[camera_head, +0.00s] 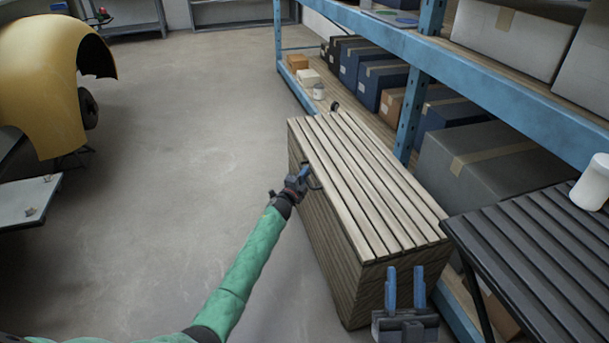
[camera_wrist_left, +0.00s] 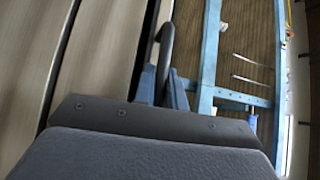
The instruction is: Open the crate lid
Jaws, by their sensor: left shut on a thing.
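The wooden crate (camera_head: 338,262) stands on the floor with its slatted lid (camera_head: 375,185) lying flat on top. My left gripper (camera_head: 304,176) is at the lid's left long edge, shut on a dark handle (camera_head: 317,184). In the left wrist view, the handle (camera_wrist_left: 166,45) is a dark curved bar that runs between the blue fingers (camera_wrist_left: 160,85); pale lid slats (camera_wrist_left: 100,50) fill the left side. My right gripper (camera_head: 405,288) is open and empty, with its two blue fingers apart in front of the crate's near end.
A blue shelf rack (camera_head: 411,115) with boxes (camera_head: 480,160) runs close along the crate's right side. A dark slatted surface (camera_head: 535,250) is at the right, with a white container (camera_head: 592,183) near it. The floor (camera_head: 190,170) left of the crate is clear.

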